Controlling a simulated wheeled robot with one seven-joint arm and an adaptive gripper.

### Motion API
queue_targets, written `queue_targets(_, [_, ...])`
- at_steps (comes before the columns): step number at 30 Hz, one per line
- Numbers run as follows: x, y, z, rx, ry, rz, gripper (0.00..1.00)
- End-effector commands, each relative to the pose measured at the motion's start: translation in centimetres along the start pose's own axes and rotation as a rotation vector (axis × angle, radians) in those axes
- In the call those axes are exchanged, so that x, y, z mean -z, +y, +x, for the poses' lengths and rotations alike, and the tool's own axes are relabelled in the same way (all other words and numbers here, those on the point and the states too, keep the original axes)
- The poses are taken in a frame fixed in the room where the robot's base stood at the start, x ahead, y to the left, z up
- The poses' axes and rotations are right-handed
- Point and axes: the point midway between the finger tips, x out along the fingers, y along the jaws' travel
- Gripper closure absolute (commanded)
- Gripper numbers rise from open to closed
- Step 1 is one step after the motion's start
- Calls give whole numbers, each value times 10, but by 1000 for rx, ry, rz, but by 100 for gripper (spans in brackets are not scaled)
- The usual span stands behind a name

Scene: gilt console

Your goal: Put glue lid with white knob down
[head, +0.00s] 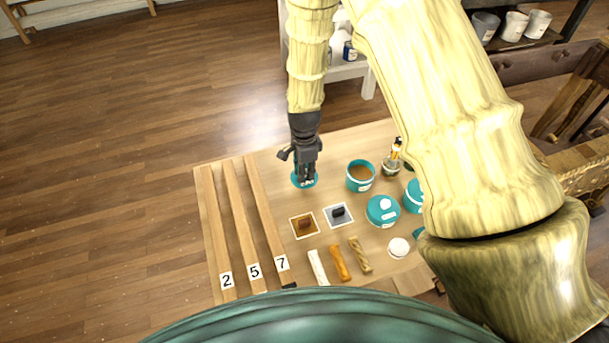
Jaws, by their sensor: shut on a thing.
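My gripper (306,171) points down over the far left part of the wooden board and is shut on the knob area of a teal lid. The glue lid (297,183) is a round teal disc under the fingers. Its knob is mostly hidden by them. I cannot tell whether the lid touches the board or hangs just above it. An open teal pot (360,178) with brown contents stands to the right of the lid, apart from it.
A lidded teal pot (383,212) stands nearer, with another teal pot (412,197) partly behind my arm. A brush jar (391,167) is behind. Brown and grey square samples (304,226) lie in front. Numbered strips (237,225) lie left. Bare board surrounds the lid.

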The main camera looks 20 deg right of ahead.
Motion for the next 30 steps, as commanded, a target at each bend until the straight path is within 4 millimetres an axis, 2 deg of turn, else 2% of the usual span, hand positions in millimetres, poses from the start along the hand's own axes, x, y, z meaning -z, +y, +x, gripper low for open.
queue_targets(7, [0, 1, 24, -2, -1, 0, 97])
queue_targets(20, [0, 0, 30, 0, 0, 0, 97])
queue_targets(21, [0, 0, 30, 0, 0, 0, 76])
queue_targets(24, [0, 0, 30, 0, 0, 0, 57])
queue_targets(30, [0, 1, 30, 0, 0, 0, 57])
